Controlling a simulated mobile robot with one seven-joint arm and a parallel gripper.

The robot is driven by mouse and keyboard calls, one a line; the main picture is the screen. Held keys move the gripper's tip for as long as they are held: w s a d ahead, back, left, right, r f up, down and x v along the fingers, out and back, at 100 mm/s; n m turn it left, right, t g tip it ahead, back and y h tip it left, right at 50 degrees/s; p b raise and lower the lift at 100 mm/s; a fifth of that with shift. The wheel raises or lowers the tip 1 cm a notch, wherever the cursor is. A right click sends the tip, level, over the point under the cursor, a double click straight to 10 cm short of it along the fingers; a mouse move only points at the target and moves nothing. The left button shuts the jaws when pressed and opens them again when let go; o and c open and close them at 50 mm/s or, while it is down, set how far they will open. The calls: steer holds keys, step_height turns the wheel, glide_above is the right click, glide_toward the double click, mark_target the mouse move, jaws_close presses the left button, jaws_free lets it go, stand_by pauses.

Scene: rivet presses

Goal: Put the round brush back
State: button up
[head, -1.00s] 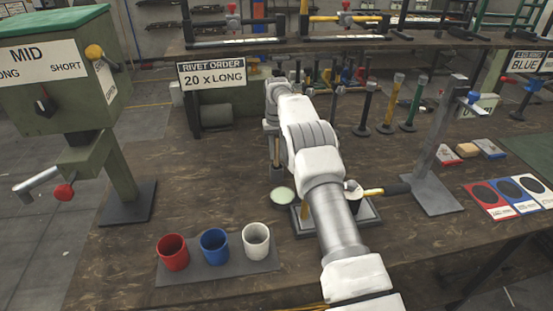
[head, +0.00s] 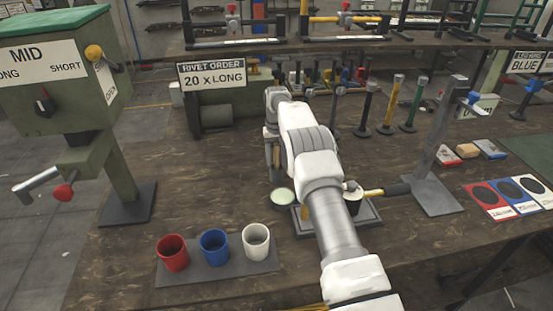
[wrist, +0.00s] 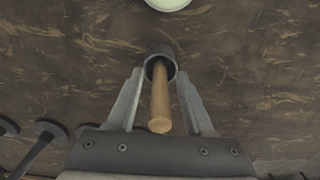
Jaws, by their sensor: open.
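In the wrist view, a wooden handle (wrist: 160,105), which looks like that of the round brush, stands upright between my gripper's fingers. Its lower end is in a dark round cup or sleeve (wrist: 159,63), so any bristles are hidden. My gripper (wrist: 159,75) is open, one finger on each side of the handle, with gaps visible. The handle is hard to make out there.
A pale green round dish (head: 282,196) is close in front of my gripper. A tray (head: 372,213) with a yellow-and-black tool is to the right. Red (head: 172,253), blue (head: 214,247) and white (head: 256,242) cups stand in front. Several upright tools stand behind.

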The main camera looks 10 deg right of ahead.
step_height(320, 180, up, 13)
steer(key=shift+f+p, duration=0.15)
steer(key=shift+p, duration=0.8)
steer(key=s+r+t, duration=0.1)
steer(key=s+r, duration=0.7)
steer(key=r, duration=0.3)
steer(key=s+r+t, duration=0.2)
steer(key=s+r, duration=0.7)
steer(key=r, duration=0.2)
steer(key=s+r+t, duration=0.1)
steer(key=s+r, duration=0.1)
steer(key=s, duration=1.2)
steer(key=s+f, duration=0.3)
steer(key=s, duration=0.4)
steer(key=s+f+t, duration=0.1)
steer(key=s+f, duration=0.3)
steer(key=s, duration=0.4)
steer(key=shift+s+f+t, duration=0.25)
steer(key=shift+f+t, duration=0.05)
steer(key=shift+d, duration=0.15)
